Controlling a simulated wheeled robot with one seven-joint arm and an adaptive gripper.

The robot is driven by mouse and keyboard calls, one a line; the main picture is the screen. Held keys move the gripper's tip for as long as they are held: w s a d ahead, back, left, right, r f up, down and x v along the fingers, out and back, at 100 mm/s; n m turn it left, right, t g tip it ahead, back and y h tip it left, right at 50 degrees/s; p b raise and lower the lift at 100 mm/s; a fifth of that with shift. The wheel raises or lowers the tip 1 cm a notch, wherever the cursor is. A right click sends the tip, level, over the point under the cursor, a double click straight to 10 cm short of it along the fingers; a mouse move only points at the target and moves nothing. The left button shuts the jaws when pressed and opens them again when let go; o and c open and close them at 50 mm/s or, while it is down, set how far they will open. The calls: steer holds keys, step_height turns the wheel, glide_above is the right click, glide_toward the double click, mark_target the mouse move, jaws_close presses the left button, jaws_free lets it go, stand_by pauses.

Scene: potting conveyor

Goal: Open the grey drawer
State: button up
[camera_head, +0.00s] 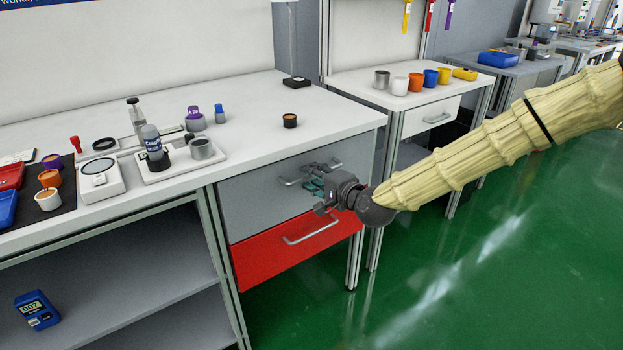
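The grey drawer (258,205) is the upper drawer under the white workbench and looks closed. Its metal handle (290,182) runs across the upper part of the front. My gripper (312,184) is in front of the drawer, at the right part of the handle. The fingers overlap the handle in the picture and hide some of it. I cannot tell whether they touch it, or whether they are open or shut.
A red drawer (294,249) with its own handle lies just below. The white worktop (262,147) bears cups, bottles and a scale (100,181). A second bench with a white drawer (432,117) stands to the right. The green floor (470,260) in front is clear.

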steer(key=shift+w+a+f, duration=0.15)
steer(key=shift+w+a, duration=0.2)
steer(key=shift+w, duration=0.15)
steer(key=shift+c, duration=0.5)
jaws_close()
steer(key=shift+s, duration=0.15)
